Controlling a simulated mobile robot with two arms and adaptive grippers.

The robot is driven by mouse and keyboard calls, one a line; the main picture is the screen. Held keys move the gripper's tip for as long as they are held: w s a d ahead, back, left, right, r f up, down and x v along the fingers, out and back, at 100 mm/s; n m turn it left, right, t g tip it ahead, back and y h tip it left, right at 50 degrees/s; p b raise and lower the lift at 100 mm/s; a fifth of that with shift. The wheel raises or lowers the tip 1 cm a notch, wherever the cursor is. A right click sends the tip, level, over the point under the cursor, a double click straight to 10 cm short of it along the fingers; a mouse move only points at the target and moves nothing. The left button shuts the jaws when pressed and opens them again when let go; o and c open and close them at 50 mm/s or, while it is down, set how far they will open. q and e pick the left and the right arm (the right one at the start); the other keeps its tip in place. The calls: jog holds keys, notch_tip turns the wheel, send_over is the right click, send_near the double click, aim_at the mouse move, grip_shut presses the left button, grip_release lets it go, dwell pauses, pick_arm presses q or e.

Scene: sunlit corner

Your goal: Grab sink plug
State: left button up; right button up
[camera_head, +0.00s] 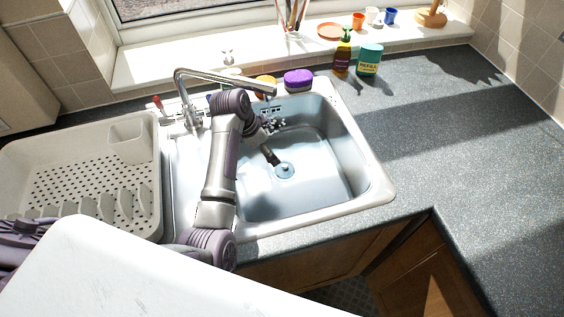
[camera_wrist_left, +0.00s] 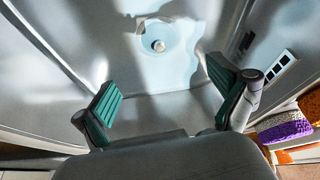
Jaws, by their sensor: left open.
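In the head view the gripper (camera_head: 272,125) is over the back of the basin, partly hidden by my arm and not touching the plug. My right gripper is not in view.
The faucet (camera_head: 222,80) reaches over the basin's back edge, close to my arm. A purple sponge (camera_head: 298,79), a brown bottle (camera_head: 342,58) and a teal container (camera_head: 369,60) stand behind the sink. A dish rack (camera_head: 80,165) is at left. The right counter (camera_head: 450,130) is clear.

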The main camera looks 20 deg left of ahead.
aim_at(284, 166)
pick_arm(q)
jog(key=x, duration=0.7)
jog(key=shift+w+d+f, duration=0.1)
jog(key=shift+d+f, duration=0.05)
jog(key=shift+f, duration=0.05)
jog(key=shift+w+d+f, duration=0.1)
jog(key=shift+d+f, duration=0.05)
jog(key=shift+f, duration=0.25)
jog(key=shift+w+d+f, duration=0.1)
jog(key=shift+d+f, duration=0.05)
jog(key=shift+f, duration=0.2)
jog(key=x, duration=0.4)
jog(key=shift+w, duration=0.1)
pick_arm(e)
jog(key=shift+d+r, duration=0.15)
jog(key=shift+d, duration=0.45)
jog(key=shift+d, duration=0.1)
pick_arm(q)
jog(key=c, duration=1.3)
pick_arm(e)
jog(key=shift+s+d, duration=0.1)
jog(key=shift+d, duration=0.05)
